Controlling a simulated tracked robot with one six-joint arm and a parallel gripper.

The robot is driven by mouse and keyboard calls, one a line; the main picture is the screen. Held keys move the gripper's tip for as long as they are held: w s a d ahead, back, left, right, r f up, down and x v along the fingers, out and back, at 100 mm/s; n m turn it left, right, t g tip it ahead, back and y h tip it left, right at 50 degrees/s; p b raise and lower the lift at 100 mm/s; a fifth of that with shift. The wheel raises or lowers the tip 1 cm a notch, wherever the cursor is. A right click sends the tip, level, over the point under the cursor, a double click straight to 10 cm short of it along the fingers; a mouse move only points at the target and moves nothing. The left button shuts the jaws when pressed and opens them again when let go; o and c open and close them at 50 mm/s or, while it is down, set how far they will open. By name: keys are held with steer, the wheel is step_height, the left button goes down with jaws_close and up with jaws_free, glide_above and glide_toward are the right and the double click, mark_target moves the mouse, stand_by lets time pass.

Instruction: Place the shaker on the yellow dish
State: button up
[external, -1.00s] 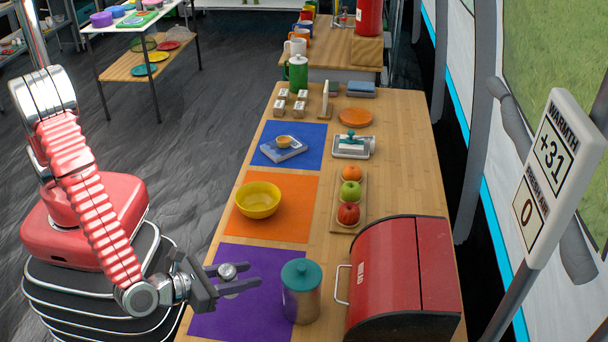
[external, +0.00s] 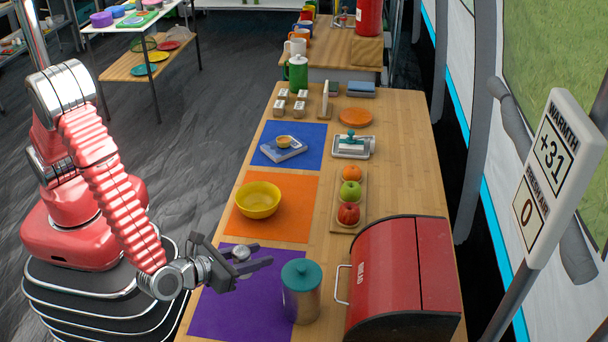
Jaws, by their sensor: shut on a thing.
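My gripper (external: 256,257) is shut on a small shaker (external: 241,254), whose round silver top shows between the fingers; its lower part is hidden. It is held over the far edge of the purple mat (external: 232,307). The yellow dish (external: 258,201), a round bowl, sits on the orange mat (external: 297,210), just beyond my gripper and apart from it. It looks empty. A smaller yellow-orange cup (external: 284,141) sits on a grey book on the blue mat (external: 311,134).
A canister with a teal lid (external: 301,280) stands right of my gripper, beside a red bread box (external: 394,278). A wooden tray with fruit (external: 349,189) lies right of the yellow dish. Several small labelled blocks (external: 299,107) and an orange plate (external: 355,116) are farther back.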

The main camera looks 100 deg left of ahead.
steer(key=s+a+r+n+g+y, duration=0.1)
steer(key=a+n+g, duration=0.3)
steer(key=a, duration=2.9)
steer(key=s+a+r+n+g+y, duration=0.2)
steer(key=s+a+r+n+g, duration=0.1)
steer(key=a, duration=3)
steer(key=shift+r+n+g, duration=0.6)
steer(key=shift+r+g, duration=0.05)
steer(key=shift+g, duration=0.25)
step_height(320, 180, down, 6)
steer(key=shift+f, duration=0.2)
